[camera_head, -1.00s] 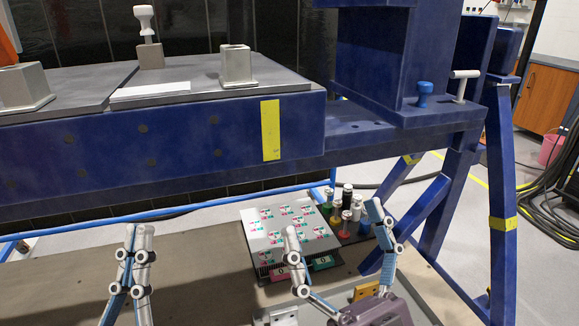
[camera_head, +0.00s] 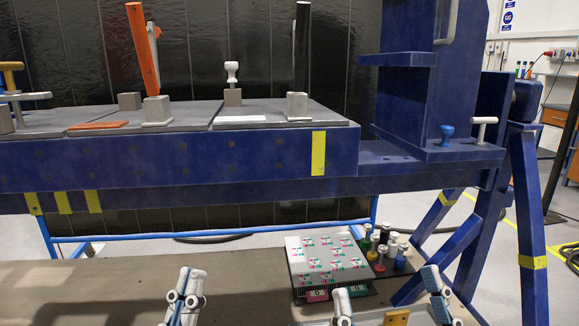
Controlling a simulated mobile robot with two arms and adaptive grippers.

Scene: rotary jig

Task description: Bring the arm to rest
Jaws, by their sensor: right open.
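My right gripper (camera_head: 390,292) is at the bottom of the head view, its two fingers spread wide with nothing between them. It is in front of the white printed board with red and green marks. My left gripper (camera_head: 186,296) is at the bottom, left of the middle. Its two fingers appear close side by side, and I cannot tell whether that is from the angle. I see no object in it. The arms behind both grippers are cut off by the lower picture edge.
A blue rotary jig beam (camera_head: 190,160) crosses the view, carrying grey plates with blocks and an orange handle (camera_head: 142,50). The printed board (camera_head: 326,262) and several small bottles (camera_head: 386,248) stand on the brown surface (camera_head: 90,290) below. A blue slanted support (camera_head: 440,262) stands at right.

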